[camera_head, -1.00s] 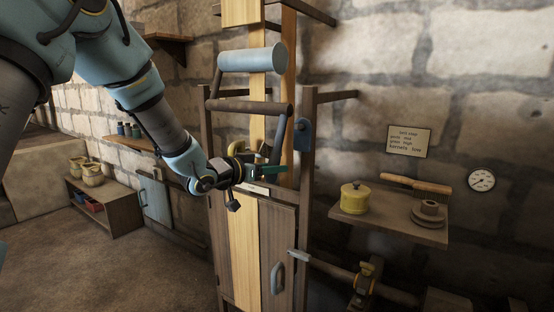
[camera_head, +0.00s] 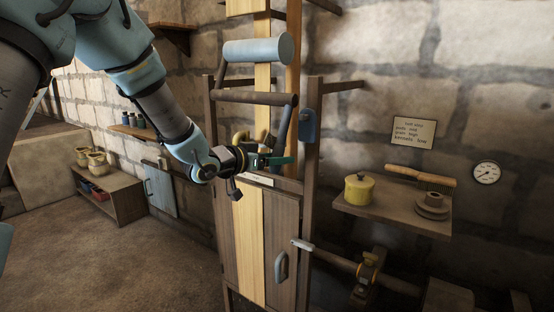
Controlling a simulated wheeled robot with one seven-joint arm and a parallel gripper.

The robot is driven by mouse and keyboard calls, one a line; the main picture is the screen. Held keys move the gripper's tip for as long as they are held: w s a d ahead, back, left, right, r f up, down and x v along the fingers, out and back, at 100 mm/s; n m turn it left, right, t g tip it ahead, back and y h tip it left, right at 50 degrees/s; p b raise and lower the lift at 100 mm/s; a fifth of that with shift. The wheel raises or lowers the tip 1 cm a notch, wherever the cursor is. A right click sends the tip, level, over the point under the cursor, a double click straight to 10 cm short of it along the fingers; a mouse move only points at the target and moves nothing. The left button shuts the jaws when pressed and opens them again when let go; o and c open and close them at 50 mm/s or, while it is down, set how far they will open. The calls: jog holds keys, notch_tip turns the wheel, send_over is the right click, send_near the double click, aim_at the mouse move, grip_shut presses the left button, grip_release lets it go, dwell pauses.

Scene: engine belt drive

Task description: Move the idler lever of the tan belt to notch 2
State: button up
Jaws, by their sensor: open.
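The tan belt (camera_head: 250,235) runs vertically through a wooden frame, past a pale blue roller (camera_head: 258,50). A brown crossbar (camera_head: 254,98) lies below the roller. A blue-grey lever arm (camera_head: 284,126) hangs from the crossbar's right end, slanting down and left. My gripper (camera_head: 276,160) is open at the lever's lower end, in front of the belt. I cannot tell whether the lever's end lies between the fingers. A curved yellow part (camera_head: 240,137) shows just behind my wrist. The notches are hidden or too small to make out.
Frame posts stand close on both sides of my gripper. A cupboard door with a grey handle (camera_head: 281,267) is below.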

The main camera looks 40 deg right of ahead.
jog(key=b+v, duration=0.2)
jog(key=v, duration=0.8)
jog(key=shift+a, duration=0.3)
jog(key=w+a+f+n+t+y, duration=0.2)
jog(key=w+a+f+n+y, duration=0.15)
jog(key=a, duration=0.45)
jog(key=w+a+f+n+t+y, duration=0.25)
jog(key=w+a, duration=0.25)
jog(key=a, duration=0.4)
jog(key=w+a+f+n+t+y, duration=0.2)
jog(key=w+a+f+n+y, duration=0.15)
jog(key=a, duration=0.45)
jog(key=s+a+f+n+g+y, duration=0.2)
jog(key=s+a, duration=0.4)
jog(key=a, duration=0.3)
jog(key=s+a+f+n+g+y, duration=0.3)
jog(key=s+a, duration=0.3)
jog(key=a, duration=0.4)
jog(key=shift+s+n+g+y, duration=0.35)
jog(key=shift+y, duration=0.1)
